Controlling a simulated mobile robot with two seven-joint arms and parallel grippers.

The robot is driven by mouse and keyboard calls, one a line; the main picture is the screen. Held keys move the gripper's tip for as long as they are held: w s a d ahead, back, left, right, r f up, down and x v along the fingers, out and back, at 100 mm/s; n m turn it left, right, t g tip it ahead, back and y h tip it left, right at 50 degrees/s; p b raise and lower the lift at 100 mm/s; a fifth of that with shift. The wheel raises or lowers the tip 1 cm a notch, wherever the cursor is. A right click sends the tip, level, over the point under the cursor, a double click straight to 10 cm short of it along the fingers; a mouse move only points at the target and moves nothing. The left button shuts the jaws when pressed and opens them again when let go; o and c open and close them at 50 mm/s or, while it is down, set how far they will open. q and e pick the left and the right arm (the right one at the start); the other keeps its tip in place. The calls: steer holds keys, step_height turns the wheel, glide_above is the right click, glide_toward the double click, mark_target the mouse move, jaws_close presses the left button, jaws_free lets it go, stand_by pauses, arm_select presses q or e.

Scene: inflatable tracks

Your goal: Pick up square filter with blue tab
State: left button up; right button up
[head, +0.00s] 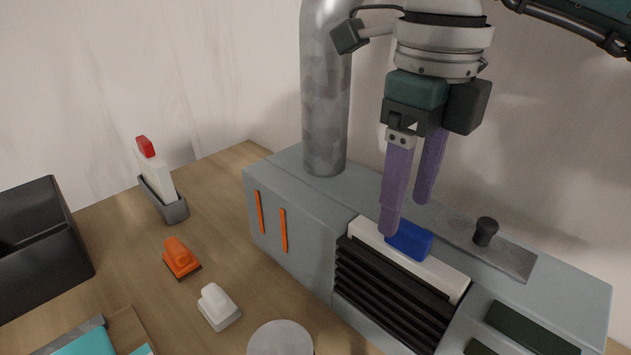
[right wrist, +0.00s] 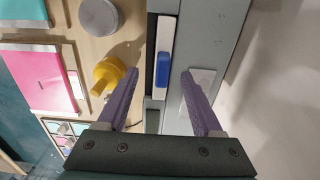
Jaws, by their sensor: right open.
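The square filter (head: 437,273) shows as a white top edge in a slot of the grey machine, with a blue tab (head: 411,240) standing on it. The rest of the filter is hidden in the machine. In the right wrist view the blue tab (right wrist: 162,70) lies between my finger lines, over the white filter edge (right wrist: 166,35). My right gripper (head: 407,219) is open, its purple fingers pointing down above the tab. One finger is on the near side, the other on the far side. Contact cannot be told. My left gripper is not in view.
The grey machine (head: 290,185) has a metal pipe (head: 326,110) and a black knob (head: 486,230) close to the gripper. A white filter with a red tab (head: 146,147) stands in a grey holder at left. Orange (head: 180,257) and white (head: 217,303) pieces lie on the wooden table.

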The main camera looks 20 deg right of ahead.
mark_target(403, 222)
steer(key=f, duration=0.2)
steer(key=f+p, duration=0.1)
steer(key=f, duration=0.2)
steer(key=shift+w+d, duration=0.15)
steer(key=shift+w, duration=0.05)
jaws_close()
stand_by(1.1)
